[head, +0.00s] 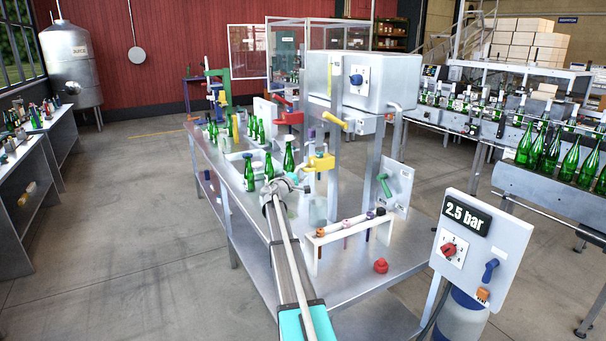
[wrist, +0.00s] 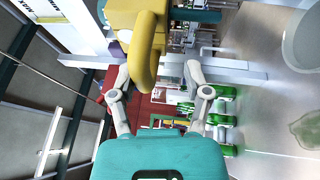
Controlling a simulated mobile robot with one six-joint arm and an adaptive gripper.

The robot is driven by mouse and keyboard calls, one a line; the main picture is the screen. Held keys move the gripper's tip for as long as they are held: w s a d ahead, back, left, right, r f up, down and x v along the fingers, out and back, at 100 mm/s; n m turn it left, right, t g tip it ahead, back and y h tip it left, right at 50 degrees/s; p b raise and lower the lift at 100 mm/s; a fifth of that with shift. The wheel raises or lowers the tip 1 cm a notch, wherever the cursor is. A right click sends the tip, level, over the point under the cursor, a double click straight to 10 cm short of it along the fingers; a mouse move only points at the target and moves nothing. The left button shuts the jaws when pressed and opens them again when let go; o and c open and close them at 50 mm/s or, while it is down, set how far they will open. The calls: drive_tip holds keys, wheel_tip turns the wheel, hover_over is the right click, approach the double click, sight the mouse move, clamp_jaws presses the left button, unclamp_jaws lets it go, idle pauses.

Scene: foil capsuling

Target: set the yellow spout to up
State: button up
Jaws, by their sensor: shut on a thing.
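The yellow spout (head: 321,162) is a yellow block with a rounded, bent nozzle, mounted at the front of the grey machine above the bench. In the wrist view the yellow spout (wrist: 146,50) fills the upper middle, its curved end reaching down between my fingers. My gripper (head: 293,182) is at the spout's left and near side in the head view. The exact finger contact is partly hidden.
Green bottles (head: 249,172) stand on the bench just left of my gripper. A white rack (head: 317,240) with coloured tools and a red knob (head: 380,266) are nearer. A yellow lever (head: 335,120) is on the machine above. A 2.5 bar panel (head: 482,245) stands at the right.

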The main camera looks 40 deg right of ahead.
drive_tip(key=shift+f+b, duration=2.4)
drive_tip(key=shift+f, duration=0.35)
drive_tip(key=s+a+f+y, duration=0.1)
drive_tip(key=s+a+f, duration=0.1)
drive_tip(key=a, duration=0.7)
drive_tip(key=s+a+f+m+y, duration=0.1)
drive_tip(key=s+a+f, duration=0.1)
drive_tip(key=a, duration=0.7)
drive_tip(key=shift+s+g+b, duration=0.3)
drive_tip(key=shift+s+b, duration=0.05)
drive_tip(key=shift+s, duration=0.2)
drive_tip(key=shift+f, duration=0.1)
